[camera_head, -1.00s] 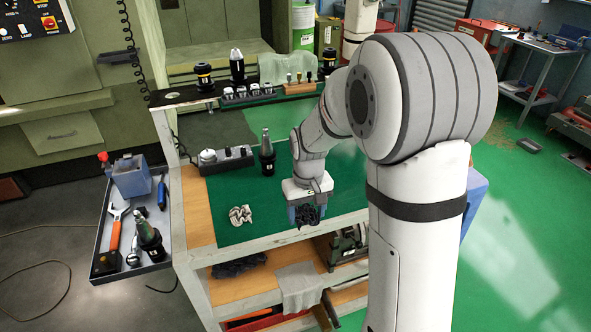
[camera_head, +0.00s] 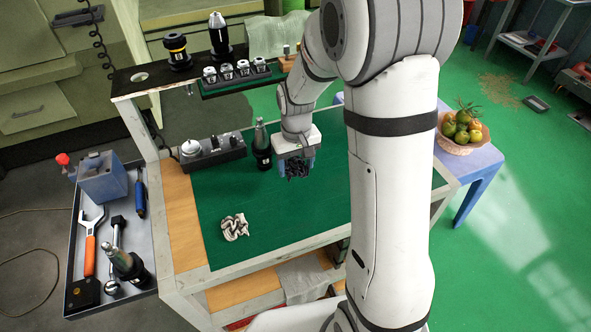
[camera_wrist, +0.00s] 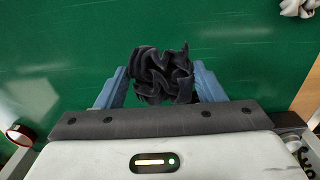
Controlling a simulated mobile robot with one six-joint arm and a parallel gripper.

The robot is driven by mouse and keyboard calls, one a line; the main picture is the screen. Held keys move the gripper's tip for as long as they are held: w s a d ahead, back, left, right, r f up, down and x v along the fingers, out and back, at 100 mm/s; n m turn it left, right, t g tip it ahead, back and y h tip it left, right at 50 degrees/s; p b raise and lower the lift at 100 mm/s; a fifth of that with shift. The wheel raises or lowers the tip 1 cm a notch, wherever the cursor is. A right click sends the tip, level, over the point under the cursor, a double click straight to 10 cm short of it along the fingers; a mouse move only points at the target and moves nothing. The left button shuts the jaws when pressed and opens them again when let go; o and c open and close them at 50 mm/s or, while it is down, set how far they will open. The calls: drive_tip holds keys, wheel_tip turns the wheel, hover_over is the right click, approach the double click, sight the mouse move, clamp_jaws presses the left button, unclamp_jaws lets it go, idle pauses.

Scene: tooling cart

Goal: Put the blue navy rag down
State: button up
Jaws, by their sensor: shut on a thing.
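The navy rag (camera_wrist: 162,75) is a dark crumpled bundle between the two blue fingers of my gripper (camera_wrist: 160,85) in the wrist view. In the head view my gripper (camera_head: 297,168) is over the green top of the cart (camera_head: 285,215), and the rag (camera_head: 299,170) shows dark at its fingers. My gripper is shut on the rag. I cannot tell how far the rag is above the green top.
A whitish crumpled rag (camera_head: 234,227) lies on the cart top toward the front left. A dark tool holder (camera_head: 262,146) stands left of my gripper, beside a grey block (camera_head: 213,153). A fruit basket (camera_head: 462,132) stands on a blue stool (camera_head: 480,165) at right. The front middle top is clear.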

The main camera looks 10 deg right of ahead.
sight(296, 188)
wheel_tip(296, 188, down, 3)
drive_tip(key=shift+w+r, duration=0.1)
drive_tip(key=shift+r, duration=0.1)
drive_tip(key=shift+f+p, duration=0.4)
drive_tip(key=shift+f, duration=1.6)
drive_tip(key=shift+f, duration=0.1)
drive_tip(key=shift+f, duration=0.15)
drive_tip(key=o, duration=1)
